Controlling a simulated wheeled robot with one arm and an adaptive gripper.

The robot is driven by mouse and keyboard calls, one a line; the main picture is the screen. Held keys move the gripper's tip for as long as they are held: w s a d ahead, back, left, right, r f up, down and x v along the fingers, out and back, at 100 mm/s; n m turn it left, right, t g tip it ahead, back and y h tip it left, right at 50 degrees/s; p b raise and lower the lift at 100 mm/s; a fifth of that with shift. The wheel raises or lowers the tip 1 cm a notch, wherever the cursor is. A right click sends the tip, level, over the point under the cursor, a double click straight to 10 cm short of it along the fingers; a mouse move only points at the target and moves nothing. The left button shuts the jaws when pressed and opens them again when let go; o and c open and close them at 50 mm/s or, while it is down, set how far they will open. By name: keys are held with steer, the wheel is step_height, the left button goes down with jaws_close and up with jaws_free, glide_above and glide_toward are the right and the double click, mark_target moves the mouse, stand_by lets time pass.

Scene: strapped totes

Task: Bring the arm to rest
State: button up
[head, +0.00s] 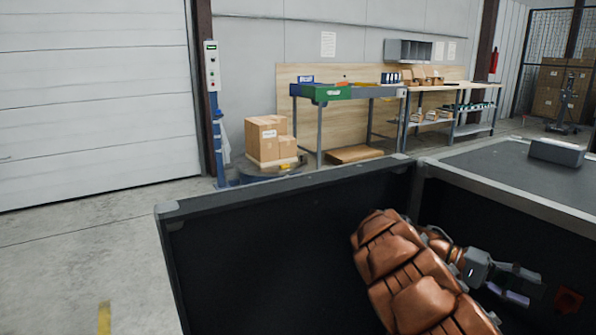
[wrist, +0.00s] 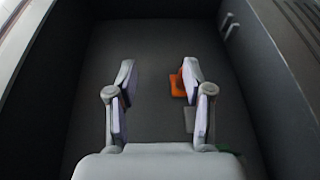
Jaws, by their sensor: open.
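My gripper (head: 528,286) reaches down inside a large dark open-topped container (head: 290,235) at the end of my copper-coloured arm. In the wrist view my gripper (wrist: 158,72) is open, its two fingers wide apart with nothing between them. Beyond and beside the right finger, a small orange piece (wrist: 177,86) lies on the dark floor. A grey patch (wrist: 190,120) and a bit of green (wrist: 228,150) show near that finger, partly hidden by it. A red piece (head: 568,300) shows right of my gripper in the head view.
Dark container walls rise on both sides of my gripper. A dark flat surface (head: 490,165) with a grey box (head: 557,151) adjoins at the right. Behind are cardboard boxes (head: 268,138), workbenches (head: 350,92) and a shutter door (head: 90,90). Concrete floor at the left is clear.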

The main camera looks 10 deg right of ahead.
steer(key=s+a+r+n+t+y+p, duration=0.1)
steer(key=s+a+r+t+y+p, duration=0.1)
steer(key=s+a+r+p, duration=0.4)
steer(key=s+a+r+n+t+y+p, duration=0.1)
steer(key=s+a+r+t+y+p, duration=0.1)
steer(key=s+a+r+p, duration=0.5)
steer(key=s+a+r+n+t+y+p, duration=0.2)
steer(key=a+r+p, duration=0.1)
steer(key=a+p, duration=0.2)
steer(key=s+a+r+n+t+y+p, duration=0.2)
steer(key=a+p, duration=0.3)
steer(key=a, duration=0.5)
steer(key=s+a+r+n+t+y+p, duration=0.2)
steer(key=a+r+n+t+y+p, duration=0.1)
steer(key=a+p, duration=0.3)
steer(key=shift+a+r, duration=0.85)
